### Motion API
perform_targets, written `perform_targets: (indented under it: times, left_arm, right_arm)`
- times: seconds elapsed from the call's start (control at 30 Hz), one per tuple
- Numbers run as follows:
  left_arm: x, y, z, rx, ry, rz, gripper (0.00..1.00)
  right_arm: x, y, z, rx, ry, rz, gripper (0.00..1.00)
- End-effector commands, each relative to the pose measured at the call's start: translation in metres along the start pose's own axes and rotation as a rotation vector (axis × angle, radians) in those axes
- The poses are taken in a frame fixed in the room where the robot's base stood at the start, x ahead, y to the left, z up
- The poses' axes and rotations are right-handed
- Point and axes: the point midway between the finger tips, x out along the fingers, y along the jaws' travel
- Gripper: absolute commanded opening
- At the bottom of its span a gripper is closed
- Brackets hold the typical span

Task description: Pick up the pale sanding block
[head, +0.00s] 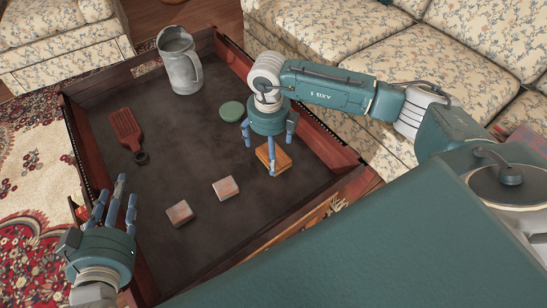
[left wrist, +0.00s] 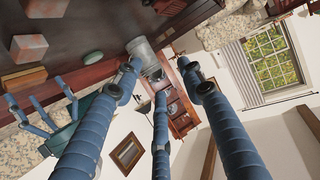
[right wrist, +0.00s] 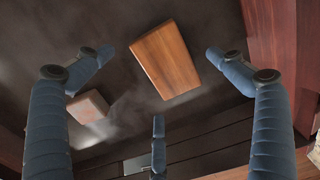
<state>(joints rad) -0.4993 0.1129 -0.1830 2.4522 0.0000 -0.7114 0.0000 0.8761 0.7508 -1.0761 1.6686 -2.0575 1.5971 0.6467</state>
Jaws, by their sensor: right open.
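A tan, wood-grained block (head: 283,158) lies on the dark tray-like table top, under my right gripper (head: 268,147). In the right wrist view this block (right wrist: 167,60) lies flat between the spread fingers, apart from them. My right gripper is open and empty above it. Two paler pinkish blocks, one nearer the middle (head: 226,188) and one further left (head: 180,213), lie in front. By look alone I cannot be sure which block is the sanding block. My left gripper (head: 116,205) is open and empty at the table's front left edge, fingers pointing up.
The table (head: 160,245) has a raised reddish wood rim. A grey metal pitcher (head: 180,65) stands at the back, a green disc (head: 232,111) lies behind the tan block, and a reddish-brown brush-like paddle (head: 126,130) lies left. Floral sofas (head: 330,35) stand close behind and right.

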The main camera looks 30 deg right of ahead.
Motion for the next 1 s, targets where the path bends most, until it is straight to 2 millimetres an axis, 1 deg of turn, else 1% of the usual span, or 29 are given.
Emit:
perform_targets:
  times: [0.03,0.1,0.2,0.3,0.5,0.57,0.6,0.77,1.0]
  left_arm:
    - [0.002,0.001,-0.007,0.0,0.037,0.002,0.4]
    - [0.002,0.002,-0.018,0.0,0.084,0.005,0.4]
    - [0.002,0.004,-0.029,-0.001,0.128,0.008,0.4]
    - [0.002,0.004,-0.035,-0.001,0.148,0.009,0.4]
    - [0.002,0.004,-0.035,-0.001,0.149,0.009,0.4]
    - [0.002,0.004,-0.035,-0.001,0.148,0.009,0.4]
    - [0.002,0.004,-0.035,-0.001,0.148,0.009,0.4]
    - [0.002,0.004,-0.035,-0.001,0.148,0.008,0.4]
    - [0.002,0.004,-0.035,-0.001,0.148,0.008,0.4]
  right_arm:
    - [0.008,0.0,-0.001,0.0,0.002,0.0,0.94]
    - [0.015,0.0,-0.001,0.0,0.002,0.0,0.94]
    - [0.021,0.0,0.0,0.0,0.0,0.0,0.94]
    - [0.023,0.0,0.0,0.0,-0.001,0.0,0.94]
    - [0.023,0.0,0.0,0.0,0.0,0.0,0.94]
    - [0.022,0.0,0.0,0.0,0.0,0.0,0.84]
    - [0.022,0.0,0.0,0.0,0.0,0.0,0.76]
    - [0.022,0.0,0.0,0.0,0.0,0.0,0.44]
    - [0.022,0.0,0.0,0.0,-0.001,0.0,0.43]
